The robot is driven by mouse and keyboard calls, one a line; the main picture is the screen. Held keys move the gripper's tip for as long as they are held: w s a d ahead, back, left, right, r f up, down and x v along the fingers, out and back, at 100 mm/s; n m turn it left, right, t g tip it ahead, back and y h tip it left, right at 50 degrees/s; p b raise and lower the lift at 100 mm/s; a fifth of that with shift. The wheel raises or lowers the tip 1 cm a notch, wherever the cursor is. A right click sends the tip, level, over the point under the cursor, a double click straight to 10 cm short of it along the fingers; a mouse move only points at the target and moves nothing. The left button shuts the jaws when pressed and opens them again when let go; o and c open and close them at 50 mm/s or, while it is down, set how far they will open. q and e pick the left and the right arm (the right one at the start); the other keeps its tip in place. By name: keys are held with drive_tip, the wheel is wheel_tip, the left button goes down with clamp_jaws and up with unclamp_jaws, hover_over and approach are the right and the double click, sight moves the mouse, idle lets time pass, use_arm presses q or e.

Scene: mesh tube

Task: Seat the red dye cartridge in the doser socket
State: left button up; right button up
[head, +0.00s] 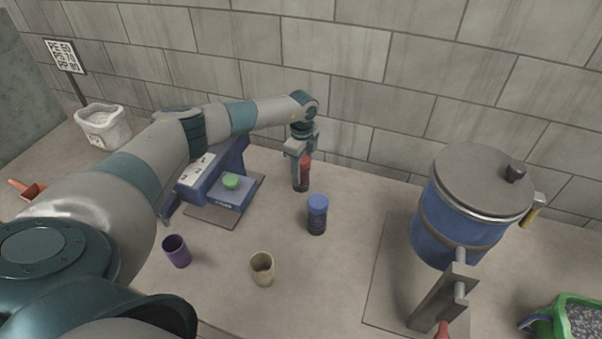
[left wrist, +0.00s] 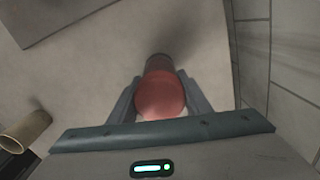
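The red dye cartridge (head: 304,172), with a red upper part and dark lower end, is upright at the back middle of the table. My left gripper (head: 302,152) points down over it. In the left wrist view the cartridge (left wrist: 161,94) sits between the two fingers (left wrist: 160,92), very close to both; whether they press on it is unclear. A blue machine (head: 222,163) with a green round top piece (head: 231,181) stands to the left, perhaps the doser; I cannot make out its socket, partly behind my arm. My right gripper is out of view.
A blue-capped cartridge (head: 317,214) stands just in front of the red one. A purple cup (head: 176,250) and a beige cup (head: 262,268) are nearer. A lidded blue vat (head: 459,217) stands at right. The brick wall (head: 360,95) is close behind the gripper.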

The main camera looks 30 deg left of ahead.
sight(302, 161)
use_arm(q)
drive_tip(key=shift+r, duration=0.15)
drive_tip(key=shift+r+b, duration=0.5)
wheel_tip(302, 161, up, 2)
drive_tip(key=shift+w+r+b, duration=0.1)
drive_tip(key=shift+b, duration=0.6)
drive_tip(key=w+d+r+b, duration=0.1)
drive_tip(key=d+r+b, duration=0.4)
drive_tip(key=d, duration=0.6)
drive_tip(key=shift+w+d+r, duration=0.2)
drive_tip(key=shift+d+r, duration=0.1)
drive_tip(key=shift+r, duration=1)
